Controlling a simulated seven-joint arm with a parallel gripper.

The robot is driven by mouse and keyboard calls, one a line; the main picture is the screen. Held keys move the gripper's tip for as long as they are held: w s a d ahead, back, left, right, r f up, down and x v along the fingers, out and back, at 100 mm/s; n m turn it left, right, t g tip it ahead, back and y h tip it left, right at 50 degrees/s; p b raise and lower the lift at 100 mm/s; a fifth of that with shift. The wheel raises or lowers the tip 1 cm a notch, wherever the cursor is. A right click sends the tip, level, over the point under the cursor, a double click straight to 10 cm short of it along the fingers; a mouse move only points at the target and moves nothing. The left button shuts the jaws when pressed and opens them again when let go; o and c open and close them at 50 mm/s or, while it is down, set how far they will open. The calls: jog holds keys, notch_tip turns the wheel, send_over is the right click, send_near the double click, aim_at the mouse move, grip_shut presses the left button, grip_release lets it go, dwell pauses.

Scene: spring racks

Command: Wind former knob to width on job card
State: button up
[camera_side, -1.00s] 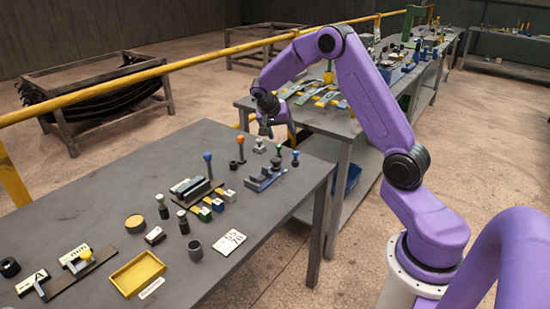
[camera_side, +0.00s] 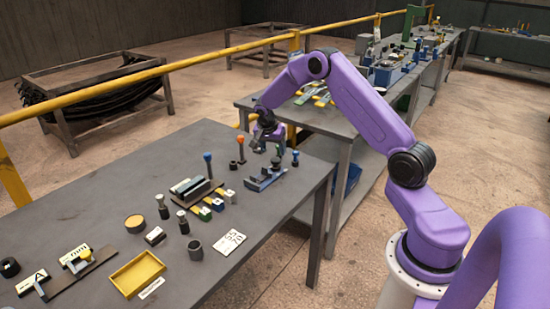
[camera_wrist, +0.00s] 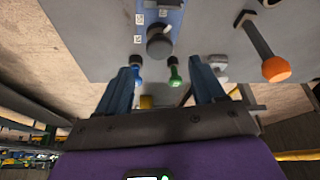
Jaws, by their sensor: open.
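A small blue fixture (camera_side: 268,180) sits near the table's far right corner. I take it for the former. In the wrist view its blue plate (camera_wrist: 167,18) carries a round dark grey knob (camera_wrist: 160,42). A green-topped pin (camera_wrist: 175,72) and a blue-topped pin (camera_wrist: 136,72) stand near it; the blue one also shows in the side view (camera_side: 295,157). My gripper (camera_side: 262,146) is open and hangs above and just behind the fixture. The job card (camera_side: 229,237), white with dark digits, lies flat on the table; its digits look like 55 and 70, not surely legible.
An orange-topped lever (camera_side: 241,145) stands left of my gripper, also close in the wrist view (camera_wrist: 275,68). A second bench stands behind.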

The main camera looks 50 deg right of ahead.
aim_at(276, 160)
jog(key=shift+x, duration=3.05)
jog(key=c, duration=1)
